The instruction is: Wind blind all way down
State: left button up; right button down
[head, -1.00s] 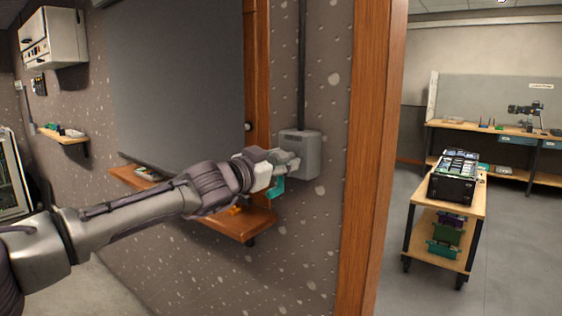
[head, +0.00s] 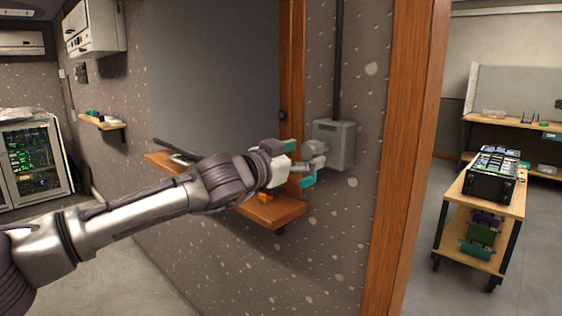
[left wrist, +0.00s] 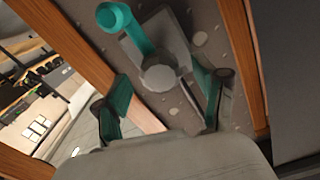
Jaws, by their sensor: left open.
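The dark grey blind (head: 210,75) hangs over the window on the left wall, its lower edge close above the wooden sill (head: 275,211). A grey winder box (head: 340,140) is on the wall to its right. In the left wrist view, the box's round grey hub (left wrist: 160,76) carries a crank arm with a teal knob (left wrist: 115,17), pointing to the upper left. My left gripper (head: 298,164) is open in front of the hub, its teal-padded fingers spread either side of it. I see nothing held. My right gripper is out of view.
A dark conduit (head: 338,60) rises from the box. A wooden door frame (head: 405,150) stands right of it. Beyond, a cart (head: 448,232) carries a black case (head: 492,180). A rack (head: 35,160) stands at the far left. The floor between is open.

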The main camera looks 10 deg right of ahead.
pick_arm(q)
jog(key=v, duration=0.7)
jog(key=shift+s+a, duration=0.2)
jog(key=shift+a, duration=0.05)
